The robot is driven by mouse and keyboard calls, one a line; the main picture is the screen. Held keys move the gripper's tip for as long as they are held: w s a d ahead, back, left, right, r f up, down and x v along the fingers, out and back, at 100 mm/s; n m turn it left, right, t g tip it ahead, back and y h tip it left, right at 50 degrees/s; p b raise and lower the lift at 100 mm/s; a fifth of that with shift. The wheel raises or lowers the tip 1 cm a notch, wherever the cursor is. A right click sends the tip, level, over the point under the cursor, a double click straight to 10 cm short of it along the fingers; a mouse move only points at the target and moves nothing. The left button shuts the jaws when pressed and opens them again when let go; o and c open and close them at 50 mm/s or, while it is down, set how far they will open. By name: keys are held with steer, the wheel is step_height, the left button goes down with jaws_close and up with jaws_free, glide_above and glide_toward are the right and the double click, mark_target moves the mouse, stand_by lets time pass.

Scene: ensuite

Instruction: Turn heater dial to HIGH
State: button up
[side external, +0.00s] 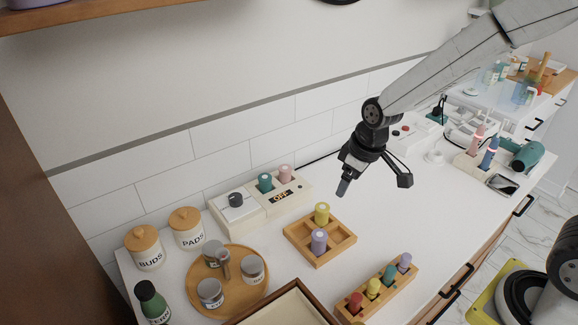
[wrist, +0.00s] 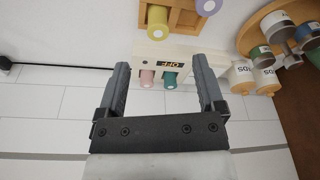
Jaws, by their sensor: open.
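The heater unit (side external: 262,207) is a long white box against the tiled wall in the side external view. Its dark round dial (side external: 236,199) sits on a pale square panel at the left end. A teal roller (side external: 265,182) and a pink roller (side external: 284,173) stand upright in its right part. Its front display (side external: 281,195) reads OFF. My gripper (side external: 343,188) is above the counter, to the right of the heater and apart from it. In the wrist view my gripper (wrist: 159,64) is open and empty, with the rollers and display showing beyond its fingers. The dial is not clearly visible there.
A wooden tray (side external: 293,236) with yellow and purple rollers lies in front of the heater. A round wooden tray (side external: 253,299) with several tins, and the BUDS (side external: 145,250) and PADS (side external: 187,231) jars, stand left.

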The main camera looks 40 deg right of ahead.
steer(key=w+a+f+n+y, duration=0.15)
steer(key=w+a+n, duration=0.45)
steer(key=w, duration=0.6)
steer(key=n+y, duration=0.2)
steer(key=n, duration=0.2)
glide_toward(236, 196)
steer(key=f, duration=0.1)
steer(key=shift+w+a+f+g, duration=0.15)
steer(key=shift+w+a+g, duration=0.15)
steer(key=shift+w+a, duration=0.05)
steer(key=shift+x, duration=3.85)
jaws_close()
